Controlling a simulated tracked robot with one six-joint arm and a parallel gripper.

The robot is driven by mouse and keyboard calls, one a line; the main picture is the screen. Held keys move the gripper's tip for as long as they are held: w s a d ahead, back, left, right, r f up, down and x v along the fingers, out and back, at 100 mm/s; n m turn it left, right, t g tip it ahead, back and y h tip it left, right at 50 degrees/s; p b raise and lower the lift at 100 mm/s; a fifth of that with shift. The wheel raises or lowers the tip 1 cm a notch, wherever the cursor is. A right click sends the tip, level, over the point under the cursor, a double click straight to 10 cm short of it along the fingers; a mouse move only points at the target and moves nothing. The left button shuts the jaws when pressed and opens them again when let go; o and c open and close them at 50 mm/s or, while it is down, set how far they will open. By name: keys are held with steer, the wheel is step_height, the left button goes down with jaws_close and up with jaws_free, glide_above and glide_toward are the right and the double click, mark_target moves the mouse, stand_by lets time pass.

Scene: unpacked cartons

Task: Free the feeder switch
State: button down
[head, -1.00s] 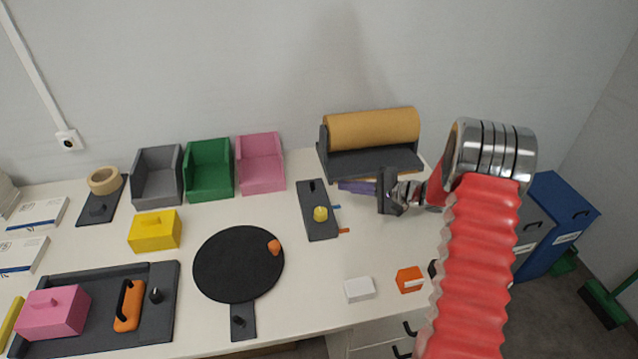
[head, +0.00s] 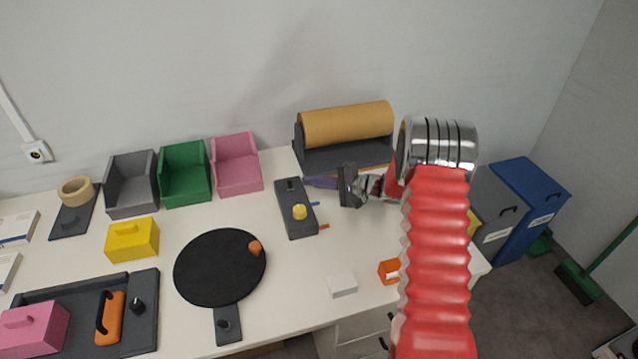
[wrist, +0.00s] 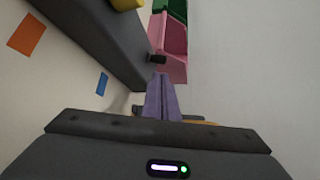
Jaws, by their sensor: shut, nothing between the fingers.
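A dark feeder box (head: 299,222) lies on the table with a yellow round knob (head: 300,212) on top. A small black switch stub (head: 291,185) stands near its far end. In the wrist view the box (wrist: 95,40) fills the upper left, and a black stub (wrist: 157,59) juts from its edge just beyond my fingertips. My gripper (head: 306,182) has purple fingers pressed together and empty, pointing left at the box's far right edge. In the wrist view the shut fingers (wrist: 160,85) point up at the stub. I cannot tell whether they touch it.
A brown roll (head: 347,124) on a dark stand is close behind my gripper. A pink bin (head: 237,170) stands behind left; a black round plate (head: 215,270) lies in front left.

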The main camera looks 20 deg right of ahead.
mark_target(300, 186)
steer(key=shift+x, duration=2.35)
